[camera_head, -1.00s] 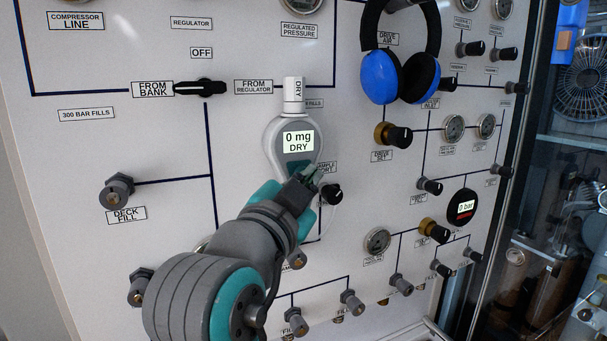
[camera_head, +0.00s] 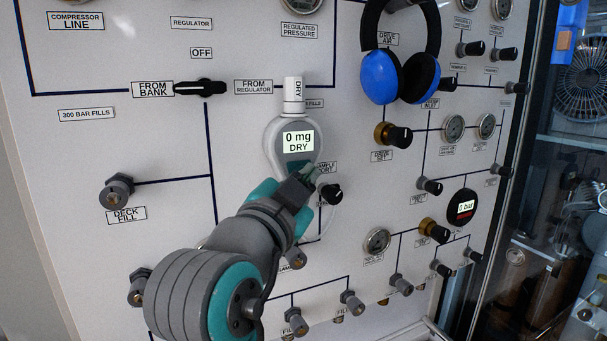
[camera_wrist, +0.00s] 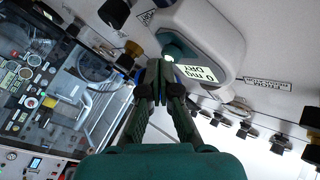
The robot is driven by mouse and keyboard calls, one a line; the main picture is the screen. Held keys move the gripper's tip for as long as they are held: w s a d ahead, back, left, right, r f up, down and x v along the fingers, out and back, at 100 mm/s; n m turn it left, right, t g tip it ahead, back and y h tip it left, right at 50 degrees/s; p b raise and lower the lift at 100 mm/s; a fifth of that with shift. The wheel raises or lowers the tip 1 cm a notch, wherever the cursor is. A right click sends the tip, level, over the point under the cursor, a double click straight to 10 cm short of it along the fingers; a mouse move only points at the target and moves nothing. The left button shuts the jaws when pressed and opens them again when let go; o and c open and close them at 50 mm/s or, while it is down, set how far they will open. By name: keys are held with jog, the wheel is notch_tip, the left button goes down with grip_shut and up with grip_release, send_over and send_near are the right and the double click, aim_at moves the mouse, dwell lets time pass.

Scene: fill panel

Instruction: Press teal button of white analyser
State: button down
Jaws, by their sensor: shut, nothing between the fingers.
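The white analyser (camera_head: 272,150) hangs on the panel, its screen (camera_head: 298,141) reading "0 mg DRY". A dark teal button (camera_head: 294,165) sits just below the screen, partly hidden behind my gripper. My gripper (camera_head: 311,173) is shut and empty, its tips at the analyser's lower right edge beside the button. In the wrist view the analyser (camera_wrist: 208,30) is just beyond the closed fingertips (camera_wrist: 158,68). A teal patch (camera_wrist: 172,44) shows close to the tips. Whether they touch it cannot be told.
A black knob (camera_head: 331,194) stands right of my gripper, with a thin clear tube nearby. Blue ear defenders (camera_head: 380,78) hang at upper right. The "from bank" selector (camera_head: 203,87) is at upper left. Several fittings and gauges cover the lower panel.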

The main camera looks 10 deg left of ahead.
jog(key=shift+s+d, duration=0.45)
jog(key=shift+s, duration=0.15)
dwell(0.3)
jog(key=shift+s+d, duration=0.55)
jog(key=shift+s, duration=0.3)
jog(key=shift+s+d, duration=0.55)
jog(key=shift+s, duration=0.25)
jog(key=shift+s+d, duration=0.55)
jog(key=shift+s, duration=0.3)
